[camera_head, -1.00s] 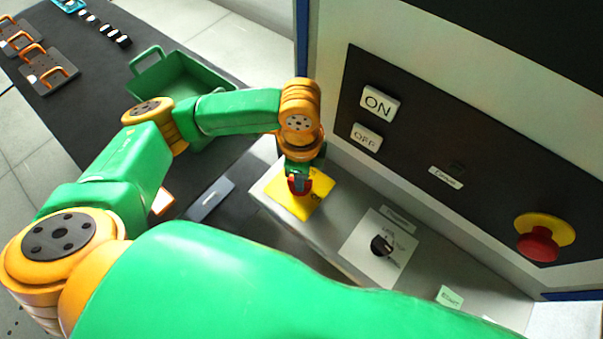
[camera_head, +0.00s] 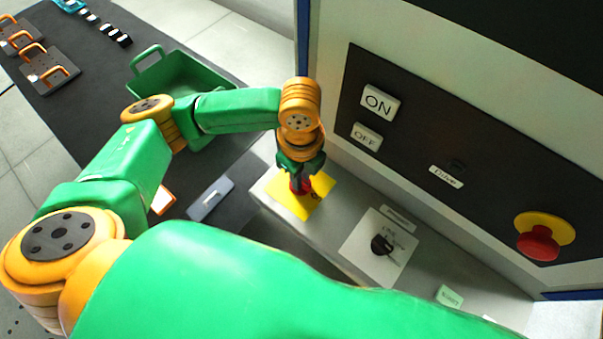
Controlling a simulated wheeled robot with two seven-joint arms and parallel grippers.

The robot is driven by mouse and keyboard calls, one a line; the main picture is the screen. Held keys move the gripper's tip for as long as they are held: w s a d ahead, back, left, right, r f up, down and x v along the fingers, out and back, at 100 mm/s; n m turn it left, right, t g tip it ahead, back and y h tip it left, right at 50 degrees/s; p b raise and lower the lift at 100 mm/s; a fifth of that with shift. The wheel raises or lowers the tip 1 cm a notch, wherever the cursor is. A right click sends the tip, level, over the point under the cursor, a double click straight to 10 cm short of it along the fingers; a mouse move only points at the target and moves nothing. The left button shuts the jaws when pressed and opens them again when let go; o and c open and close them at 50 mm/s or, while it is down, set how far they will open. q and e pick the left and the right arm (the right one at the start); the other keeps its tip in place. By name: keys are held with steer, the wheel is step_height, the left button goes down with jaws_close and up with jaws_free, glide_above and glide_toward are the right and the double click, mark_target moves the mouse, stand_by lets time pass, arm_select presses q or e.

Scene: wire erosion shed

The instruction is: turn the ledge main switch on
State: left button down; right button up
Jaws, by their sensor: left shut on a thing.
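The ledge main switch has a red handle (camera_head: 303,188) on a yellow square plate (camera_head: 322,184), on the grey ledge at the foot of the machine panel. My left gripper (camera_head: 299,180) points down over it and is shut on the red handle. The fingers and wrist hide much of the handle, so its exact angle cannot be told. My right gripper is not in view.
A black rotary knob (camera_head: 381,245) on a white plate sits on the ledge to the right. The panel above carries an ON button (camera_head: 379,103), an OFF button (camera_head: 366,137) and a red emergency stop (camera_head: 538,243). A green bin (camera_head: 178,84) stands at the left.

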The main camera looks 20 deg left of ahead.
arm_select(q)
steer(key=shift+w+r, duration=0.1)
steer(key=c, duration=0.8)
jaws_free()
steer(key=shift+a, duration=0.15)
steer(key=shift+c, duration=0.2)
step_height(320, 180, up, 7)
steer(key=shift+f+b, duration=0.2)
steer(key=shift+b, duration=0.35)
steer(key=shift+r, duration=0.2)
